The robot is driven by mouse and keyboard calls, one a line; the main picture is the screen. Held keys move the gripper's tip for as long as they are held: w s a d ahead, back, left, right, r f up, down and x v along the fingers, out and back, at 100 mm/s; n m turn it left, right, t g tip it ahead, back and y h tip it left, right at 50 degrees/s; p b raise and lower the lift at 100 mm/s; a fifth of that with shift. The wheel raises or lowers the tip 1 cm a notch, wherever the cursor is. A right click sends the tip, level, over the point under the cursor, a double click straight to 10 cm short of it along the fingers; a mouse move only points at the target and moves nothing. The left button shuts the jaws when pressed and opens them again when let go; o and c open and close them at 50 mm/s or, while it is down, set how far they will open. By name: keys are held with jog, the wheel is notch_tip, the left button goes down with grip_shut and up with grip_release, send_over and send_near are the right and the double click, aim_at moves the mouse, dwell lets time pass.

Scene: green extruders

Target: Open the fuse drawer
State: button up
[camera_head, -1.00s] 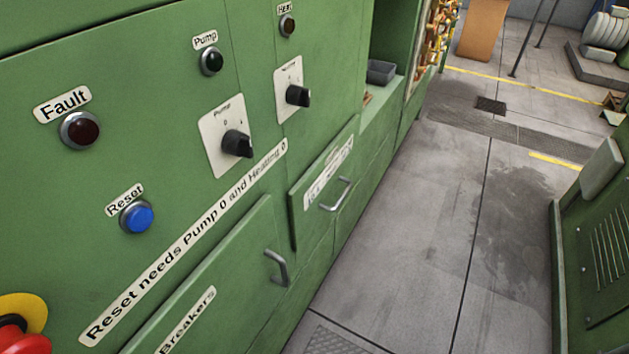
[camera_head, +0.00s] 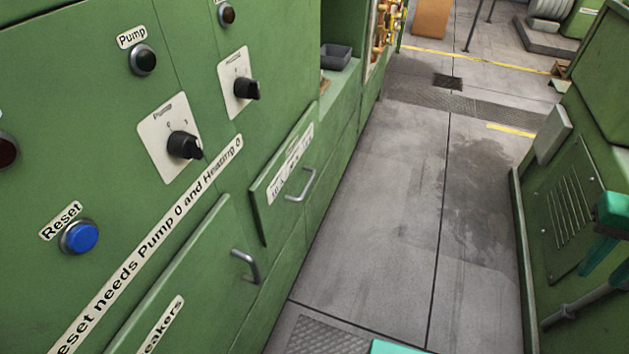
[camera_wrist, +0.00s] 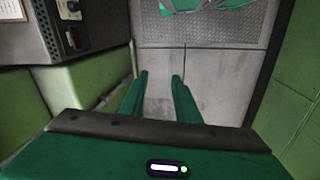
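The green cabinet has a drawer front (camera_head: 258,200) with a bar handle (camera_head: 302,186) in the middle of the head view. Its white label (camera_head: 290,165) is too slanted and blurred to read surely; it may be the fuse drawer. The drawer cannot be made out in the wrist view. Teal parts of my arm show at the head view's right and bottom edges.
Below left is a breakers panel (camera_head: 185,285) with its own handle (camera_head: 246,266). Above are the pump switch (camera_head: 184,146), another black switch (camera_head: 246,89) and a blue reset button (camera_head: 79,237). A green machine (camera_head: 565,215) stands right of the clear floor aisle (camera_head: 390,220).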

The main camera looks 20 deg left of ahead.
jog(key=w+a+f+n+t+h, duration=0.1)
jog(key=w+a+f+n+h, duration=0.1)
jog(key=w+a+f+n, duration=0.25)
jog(key=w+a+f+n+t+h, duration=0.25)
jog(key=w+a, duration=0.25)
jog(key=w, duration=0.3)
jog(key=w+a+f+n+t, duration=0.2)
jog(key=w+a+n, duration=0.15)
jog(key=a, duration=0.35)
jog(key=w+a+f+n+t, duration=0.1)
jog(key=w+a+n+t, duration=0.25)
jog(key=a, duration=0.35)
jog(key=n+t+y, duration=0.6)
jog(key=n+y, duration=0.4)
jog(key=n, duration=0.6)
send_near(310, 179)
jog(key=x, duration=1)
jog(key=shift+f, duration=0.4)
